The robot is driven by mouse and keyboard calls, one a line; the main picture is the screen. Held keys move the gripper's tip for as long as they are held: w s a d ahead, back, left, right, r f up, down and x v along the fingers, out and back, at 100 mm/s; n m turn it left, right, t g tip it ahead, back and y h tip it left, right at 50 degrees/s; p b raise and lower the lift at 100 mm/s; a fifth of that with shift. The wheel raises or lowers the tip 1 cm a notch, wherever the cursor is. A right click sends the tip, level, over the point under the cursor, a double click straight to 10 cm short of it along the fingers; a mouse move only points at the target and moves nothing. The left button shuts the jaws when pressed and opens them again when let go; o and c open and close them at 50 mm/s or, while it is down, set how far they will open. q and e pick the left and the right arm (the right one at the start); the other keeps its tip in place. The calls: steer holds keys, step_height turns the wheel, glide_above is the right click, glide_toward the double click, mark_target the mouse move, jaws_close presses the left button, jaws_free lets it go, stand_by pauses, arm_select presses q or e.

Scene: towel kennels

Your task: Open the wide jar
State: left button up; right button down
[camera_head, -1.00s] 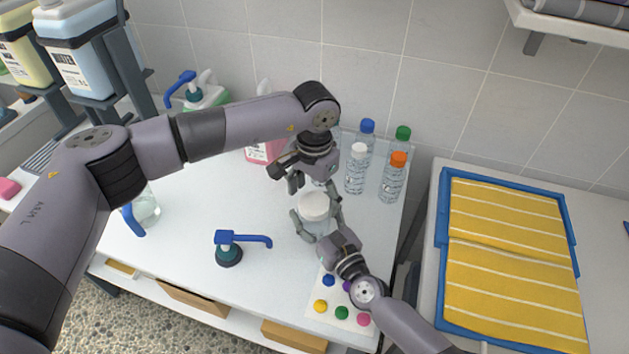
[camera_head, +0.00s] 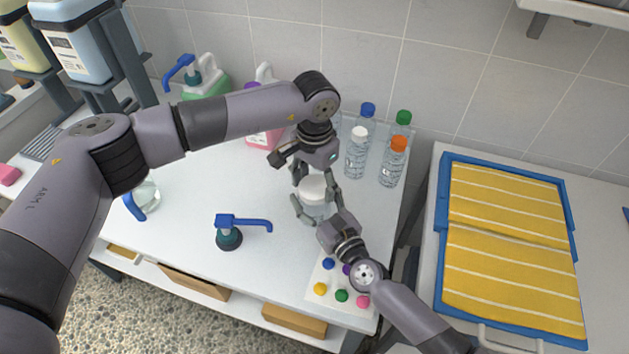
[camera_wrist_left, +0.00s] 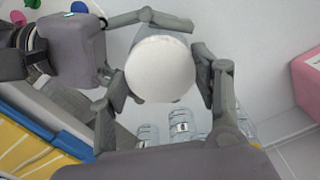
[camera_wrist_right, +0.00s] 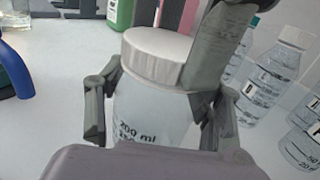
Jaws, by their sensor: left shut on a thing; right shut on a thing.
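The wide jar (camera_head: 314,209) stands upright on the white table, a clear body with mL marks and a wide white lid (camera_head: 312,186). In the right wrist view the lid (camera_wrist_right: 157,50) sits on the jar body (camera_wrist_right: 140,112). My right gripper (camera_head: 316,208) is shut on the jar body from the front. My left gripper (camera_head: 315,185) comes from above and is shut on the lid, with a finger on either side of it. In the left wrist view the lid's round top (camera_wrist_left: 160,68) lies between the fingers.
Several small bottles, one with an orange cap (camera_head: 392,162), stand close behind the jar at right. A blue tray (camera_head: 441,215) with yellow towels is at right.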

arm_select(q)
steer(key=c, duration=0.3)
steer(key=n, duration=0.5)
steer(key=shift+c, duration=0.2)
steer(key=n, duration=0.4)
steer(key=shift+n, duration=0.3)
steer(key=n, duration=1.2)
steer(key=shift+n, duration=0.4)
steer(key=n, duration=1.2)
steer(key=shift+n, duration=0.4)
steer(key=n, duration=0.6)
steer(key=shift+r, duration=0.1)
steer(key=n, duration=0.6)
steer(key=shift+n, duration=0.4)
steer(key=n, duration=0.6)
steer(key=shift+w, duration=0.1)
